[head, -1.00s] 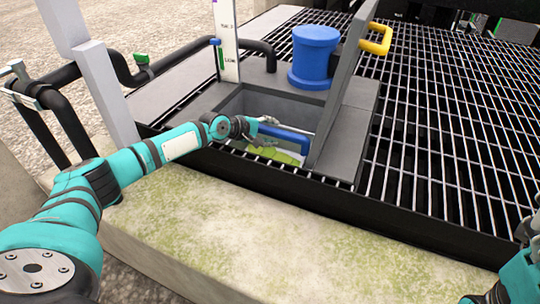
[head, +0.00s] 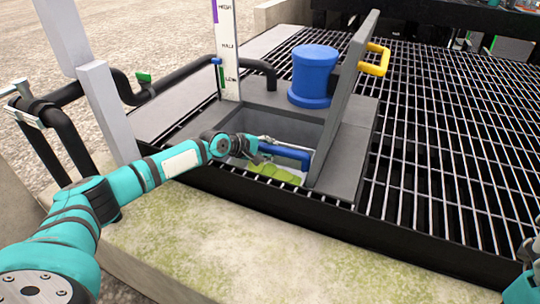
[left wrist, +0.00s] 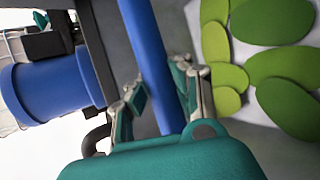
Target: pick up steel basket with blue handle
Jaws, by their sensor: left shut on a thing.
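The basket's blue handle (head: 288,153) shows in the square pit as a short bar. In the left wrist view the handle (left wrist: 148,55) is a long blue bar running down between my fingers. My left gripper (head: 256,152) is shut on the handle inside the pit opening; in the left wrist view its fingertips (left wrist: 162,95) sit on both sides of the bar. The steel body of the basket cannot be made out clearly. Green rounded leaf-like pieces (left wrist: 270,65) lie below and beside the handle. Of my right arm only a sliver shows at the right edge.
A raised grey lid (head: 342,110) with a yellow handle (head: 377,59) stands along the pit's right side. A blue cylinder (head: 313,76) is behind the pit, and a white level gauge (head: 227,55) and black pipes at left. Metal grating (head: 440,140) spreads to the right.

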